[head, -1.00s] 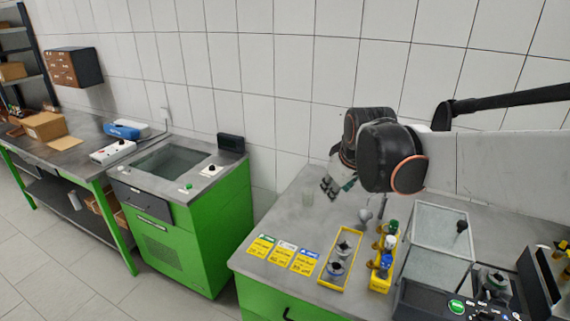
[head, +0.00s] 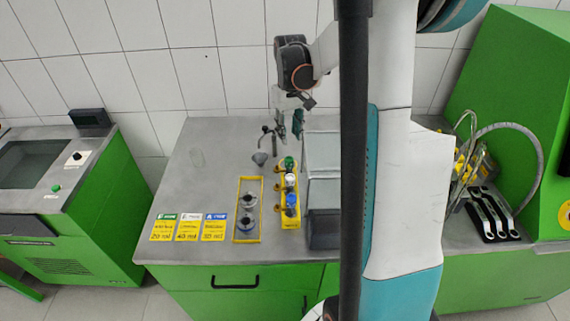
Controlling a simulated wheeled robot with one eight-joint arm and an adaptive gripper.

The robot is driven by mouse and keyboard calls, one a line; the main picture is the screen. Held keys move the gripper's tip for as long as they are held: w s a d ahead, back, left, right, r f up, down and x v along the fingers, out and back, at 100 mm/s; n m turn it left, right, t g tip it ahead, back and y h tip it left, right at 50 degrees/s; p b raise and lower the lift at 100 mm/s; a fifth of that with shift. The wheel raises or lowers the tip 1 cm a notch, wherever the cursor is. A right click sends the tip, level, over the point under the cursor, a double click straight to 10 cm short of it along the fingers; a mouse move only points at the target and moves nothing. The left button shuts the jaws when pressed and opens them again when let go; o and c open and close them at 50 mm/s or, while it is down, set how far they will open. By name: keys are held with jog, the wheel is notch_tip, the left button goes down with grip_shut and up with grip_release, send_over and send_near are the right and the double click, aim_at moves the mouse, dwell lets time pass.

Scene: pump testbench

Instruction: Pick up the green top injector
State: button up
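The green top injector (head: 289,163) stands at the back of a narrow yellow holder (head: 291,222) on the grey bench. A white top injector (head: 291,181) and a blue top injector (head: 291,199) stand in front of it in the same holder. My gripper (head: 288,128) shows small and dark, pointing down beneath the black wrist, behind and above the green top. A gap shows between them in the picture. The fingers blend with metal parts behind them, so I cannot tell whether they are open or shut.
A yellow tray (head: 247,236) with metal parts lies left of the holder. A glass-walled box (head: 322,190) stands close on the right.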

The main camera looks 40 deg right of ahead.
jog(key=b, duration=0.1)
send_over(289, 160)
notch_tip(289, 160, down, 7)
jog(key=shift+a+f, duration=0.1)
jog(key=shift+a, duration=0.05)
jog(key=shift+w+f+b, duration=0.15)
jog(key=shift+f+b, duration=0.5)
jog(key=shift+f, duration=2)
grip_shut()
jog(key=shift+r, duration=0.1)
